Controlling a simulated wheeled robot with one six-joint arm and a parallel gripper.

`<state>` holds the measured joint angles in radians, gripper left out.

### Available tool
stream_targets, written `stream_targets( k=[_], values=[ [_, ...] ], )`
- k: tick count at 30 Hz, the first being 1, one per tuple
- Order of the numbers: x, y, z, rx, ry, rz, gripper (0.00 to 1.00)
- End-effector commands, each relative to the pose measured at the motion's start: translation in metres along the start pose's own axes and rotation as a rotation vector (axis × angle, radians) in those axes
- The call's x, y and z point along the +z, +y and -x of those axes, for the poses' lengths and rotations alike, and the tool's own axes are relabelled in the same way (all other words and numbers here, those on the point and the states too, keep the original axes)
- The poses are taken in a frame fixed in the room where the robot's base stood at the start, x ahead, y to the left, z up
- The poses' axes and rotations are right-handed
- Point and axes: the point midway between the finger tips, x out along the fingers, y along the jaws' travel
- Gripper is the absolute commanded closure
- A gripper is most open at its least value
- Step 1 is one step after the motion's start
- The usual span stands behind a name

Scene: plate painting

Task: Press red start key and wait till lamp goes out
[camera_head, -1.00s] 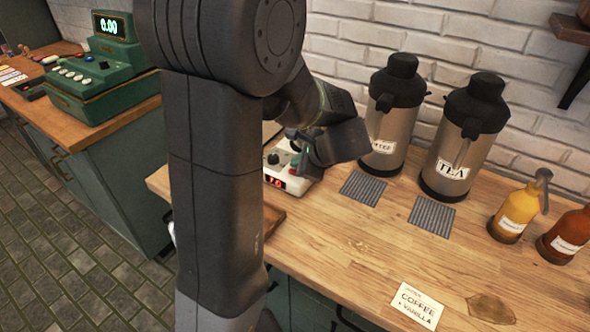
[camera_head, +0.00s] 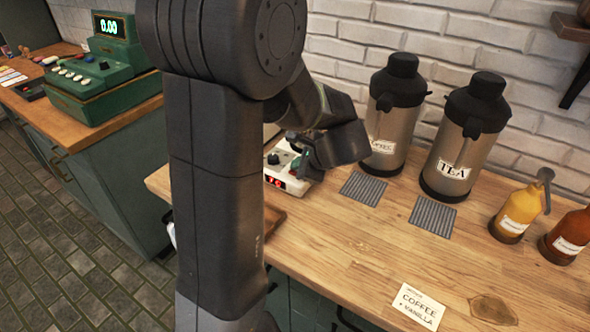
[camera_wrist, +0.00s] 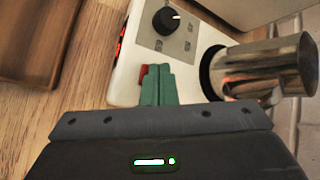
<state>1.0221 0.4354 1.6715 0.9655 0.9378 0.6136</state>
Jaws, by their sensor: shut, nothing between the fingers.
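A white control box (camera_head: 287,184) with a black dial and a lit red display (camera_head: 274,181) stands on the wooden counter, partly behind my arm. In the wrist view, the box (camera_wrist: 125,82) shows the dial (camera_wrist: 166,20) and a red key (camera_wrist: 143,74). My gripper (camera_wrist: 158,80) has its green fingers shut and empty. The fingertips are right beside the red key and overlap part of it in the picture; I cannot tell whether they press it. In the head view my gripper (camera_head: 297,163) is over the box's right part. I cannot make out whether a lamp is lit.
A metal cylinder (camera_wrist: 265,68) is close to the right of my fingers in the wrist view. Coffee (camera_head: 392,118) and tea (camera_head: 463,140) dispensers stand right of the box. Syrup bottles (camera_head: 518,212) stand farther right. The counter's front middle is mostly clear.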

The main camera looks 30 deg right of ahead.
Motion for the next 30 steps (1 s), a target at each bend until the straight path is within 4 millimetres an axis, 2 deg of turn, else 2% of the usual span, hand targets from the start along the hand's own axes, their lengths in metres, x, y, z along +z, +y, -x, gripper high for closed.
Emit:
stream_targets(
  k=[9, 19, 30],
  values=[
    [0.001, 0.000, 0.001, 0.001, 0.000, 0.000, 1.00],
    [0.009, -0.009, 0.012, 0.000, 0.000, 0.000, 1.00],
    [0.009, -0.009, 0.013, 0.000, 0.000, 0.000, 1.00]
  ],
)
